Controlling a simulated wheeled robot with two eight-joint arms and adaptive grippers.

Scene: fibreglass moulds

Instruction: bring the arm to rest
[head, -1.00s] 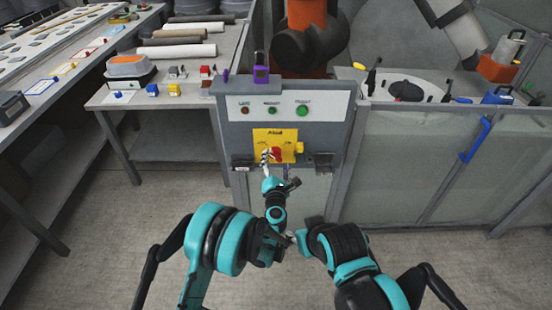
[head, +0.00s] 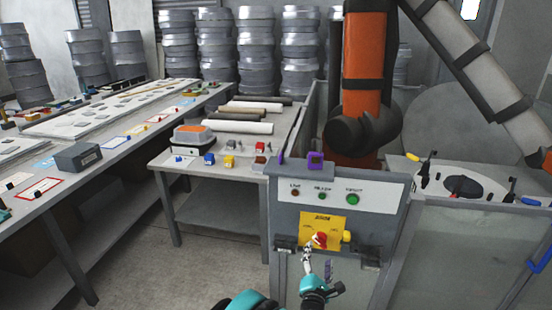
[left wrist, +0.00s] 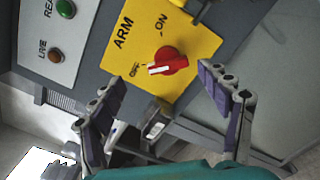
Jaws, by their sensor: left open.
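The red rotary switch (head: 319,240) sits on a yellow plate (head: 334,222) on the grey control panel. In the left wrist view the plate reads ARM, ON and OFF, and the switch's (left wrist: 171,62) white mark points towards OFF. My left gripper (head: 307,249) is just in front of and below the switch. In the left wrist view the gripper (left wrist: 160,78) is open and empty, its fingers spread either side of the switch; contact cannot be told. The large orange arm (head: 363,60) stands behind the panel. My right gripper is out of view.
Indicator lamps (head: 352,199) line the panel above the plate. A purple padlock-like item (head: 316,160) stands on its top edge. A low partition (head: 450,250) runs to the right. A grey bench (head: 215,148) with rolls and small blocks is on the left.

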